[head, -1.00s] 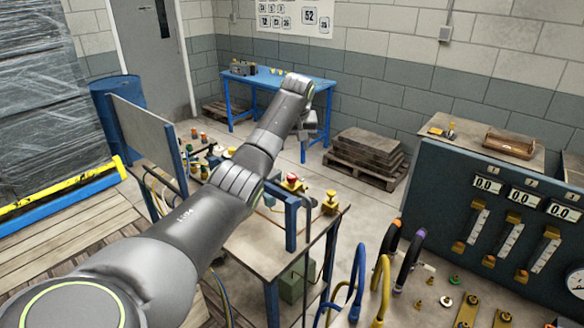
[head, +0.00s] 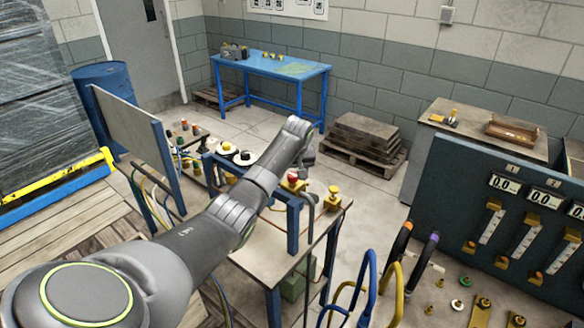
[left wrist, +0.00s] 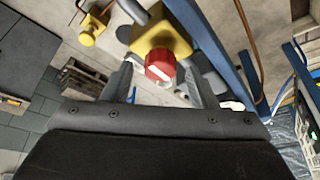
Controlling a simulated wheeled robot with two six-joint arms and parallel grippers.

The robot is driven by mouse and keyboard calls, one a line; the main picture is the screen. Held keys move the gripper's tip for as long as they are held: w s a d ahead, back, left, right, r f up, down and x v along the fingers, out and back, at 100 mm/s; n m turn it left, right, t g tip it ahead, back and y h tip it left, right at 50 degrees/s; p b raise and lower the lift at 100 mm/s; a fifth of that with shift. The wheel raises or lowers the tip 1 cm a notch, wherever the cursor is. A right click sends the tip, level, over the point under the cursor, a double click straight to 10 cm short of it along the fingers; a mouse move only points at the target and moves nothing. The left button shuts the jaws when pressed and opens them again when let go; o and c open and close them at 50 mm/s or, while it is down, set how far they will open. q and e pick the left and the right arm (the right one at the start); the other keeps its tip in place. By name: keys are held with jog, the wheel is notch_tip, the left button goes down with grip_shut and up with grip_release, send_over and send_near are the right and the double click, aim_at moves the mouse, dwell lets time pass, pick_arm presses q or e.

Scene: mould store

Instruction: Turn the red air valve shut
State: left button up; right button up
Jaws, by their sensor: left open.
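The red air valve (head: 292,178) is a red knob on a yellow block, on a blue frame at the bench. In the left wrist view the red knob (left wrist: 160,65) shows near the middle, between my finger lines and beyond the palm. My left gripper (head: 303,162) is open and close to the knob in the head view; it also shows in the left wrist view (left wrist: 160,78), its fingers on either side of the knob. I cannot tell whether they touch it. My right gripper is not in view.
A second yellow fitting (head: 333,196) stands right of the valve, near a dark hose. Black and white round parts (head: 243,157) lie behind my arm. A gauge panel (head: 480,215) stands at the right. Blue and yellow hoses (head: 367,288) rise at the front.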

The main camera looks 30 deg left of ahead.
pick_arm(q)
jog(key=shift+w+a+f, duration=0.15)
jog(key=shift+f, duration=0.3)
jog(key=shift+r, duration=0.15)
jog(key=c, duration=1)
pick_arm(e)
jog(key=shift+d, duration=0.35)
